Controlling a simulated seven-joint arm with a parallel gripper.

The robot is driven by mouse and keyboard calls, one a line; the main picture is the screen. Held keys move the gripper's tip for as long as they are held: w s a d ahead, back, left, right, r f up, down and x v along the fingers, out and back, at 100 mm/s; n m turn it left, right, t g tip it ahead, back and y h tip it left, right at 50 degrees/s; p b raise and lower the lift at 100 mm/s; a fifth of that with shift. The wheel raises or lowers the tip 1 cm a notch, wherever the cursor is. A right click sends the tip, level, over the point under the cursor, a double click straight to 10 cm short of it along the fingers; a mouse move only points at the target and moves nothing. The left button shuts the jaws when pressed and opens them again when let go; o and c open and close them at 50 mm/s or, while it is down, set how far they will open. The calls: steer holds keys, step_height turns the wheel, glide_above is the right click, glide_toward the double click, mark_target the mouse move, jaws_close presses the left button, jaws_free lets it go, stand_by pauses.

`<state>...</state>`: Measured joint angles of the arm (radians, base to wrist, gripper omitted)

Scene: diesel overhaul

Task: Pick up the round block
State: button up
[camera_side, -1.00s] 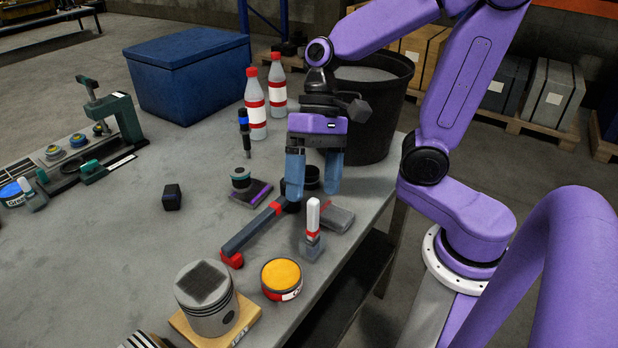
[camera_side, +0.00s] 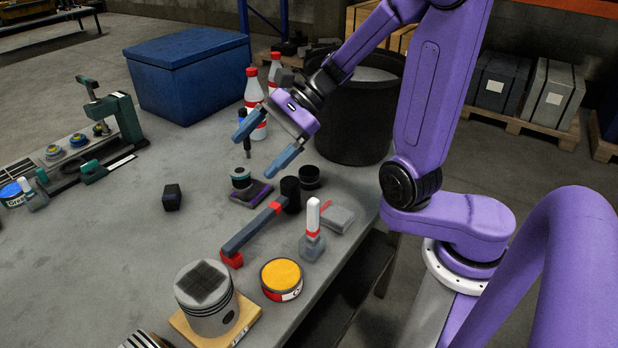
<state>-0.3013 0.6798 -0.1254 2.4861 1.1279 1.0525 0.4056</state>
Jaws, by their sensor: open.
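I cannot tell for sure which thing is the round block. A small black block (camera_side: 172,197) lies alone on the grey table, left of centre. A short round grey-green piece (camera_side: 241,178) sits on a dark pad with purple edges (camera_side: 252,192). A dark upright cylinder (camera_side: 290,194) and a low black round piece (camera_side: 309,177) stand close together to the right of it. My gripper (camera_side: 252,156) is open and empty, tilted with its fingers pointing down-left, above the table near the round grey-green piece.
A red and black bar tool (camera_side: 250,232), a white-handled brush (camera_side: 312,232), a yellow-topped tin (camera_side: 282,279) and a piston (camera_side: 206,299) on a wooden block stand in front. Red-capped bottles (camera_side: 254,92) and a black bucket (camera_side: 352,130) stand behind. The table's left middle is mostly free.

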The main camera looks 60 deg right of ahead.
steer(key=w+d+m+t+h, duration=0.2)
steer(key=d+m+t, duration=0.2)
steer(key=d+m, duration=0.15)
steer(key=m+t+h, duration=0.5)
steer(key=m+h, duration=0.3)
steer(key=m, duration=0.6)
glide_above(317, 177)
steer(key=s, duration=0.5)
steer(key=f, duration=1.7)
steer(key=shift+s+a, duration=0.15)
steer(key=shift+s, duration=0.1)
steer(key=shift+f, duration=0.5)
steer(key=shift+w+f, duration=0.1)
steer(key=shift+w, duration=0.1)
steer(key=shift+x, duration=3.55)
